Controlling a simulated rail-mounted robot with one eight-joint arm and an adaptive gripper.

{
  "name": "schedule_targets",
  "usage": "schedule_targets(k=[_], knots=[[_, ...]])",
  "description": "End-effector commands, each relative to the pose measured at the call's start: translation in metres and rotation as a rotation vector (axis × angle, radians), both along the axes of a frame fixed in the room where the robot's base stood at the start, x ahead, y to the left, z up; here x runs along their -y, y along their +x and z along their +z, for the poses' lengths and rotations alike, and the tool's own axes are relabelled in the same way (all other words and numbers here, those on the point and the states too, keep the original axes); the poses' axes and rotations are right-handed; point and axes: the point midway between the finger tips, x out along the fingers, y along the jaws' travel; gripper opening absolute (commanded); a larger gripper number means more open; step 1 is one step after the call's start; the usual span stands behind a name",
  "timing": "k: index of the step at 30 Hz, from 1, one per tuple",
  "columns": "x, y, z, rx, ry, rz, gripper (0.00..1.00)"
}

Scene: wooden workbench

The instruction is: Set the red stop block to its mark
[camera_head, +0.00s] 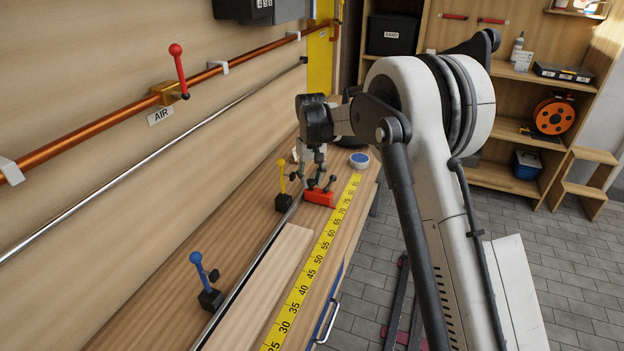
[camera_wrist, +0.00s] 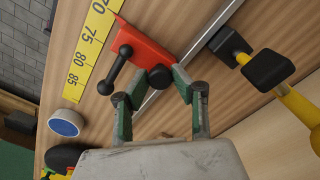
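The red stop block (camera_head: 319,198) sits on the bench rail (camera_head: 262,250), beside the yellow measuring tape (camera_head: 306,272). In the wrist view the block (camera_wrist: 148,48) has its pointed corner close to the tape's 70. A black lever with ball ends (camera_wrist: 118,68) and a black round knob (camera_wrist: 160,78) stand on it. My gripper (camera_head: 318,172) is above the block. In the wrist view its green fingertips (camera_wrist: 160,76) lie on both sides of the round knob and appear to touch it. No separate mark for the block is discernible.
A yellow-handled stop (camera_head: 283,190) stands close left of the block, and a blue-handled stop (camera_head: 208,285) nearer me. A plank (camera_head: 270,280) lies along the rail. A round blue-topped tin (camera_head: 359,159) is past the block. A red-handled valve (camera_head: 178,72) is on the wall pipe.

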Motion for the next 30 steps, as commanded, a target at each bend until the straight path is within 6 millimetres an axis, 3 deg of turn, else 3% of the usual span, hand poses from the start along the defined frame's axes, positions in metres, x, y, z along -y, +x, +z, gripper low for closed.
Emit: schedule_targets(k=[1, 4, 16, 30], knots=[[0.0, 0.0, 0.0, 0.0, 0.0, 0.0, 0.29], [0.0, 0.0, 0.0, 0.0, 0.0, 0.0, 0.42], [0.0, 0.0, 0.01, 0.0, 0.0, 0.0, 0.42], [0.0, 0.0, 0.095, 0.0, 0.0, 0.0, 0.42]])
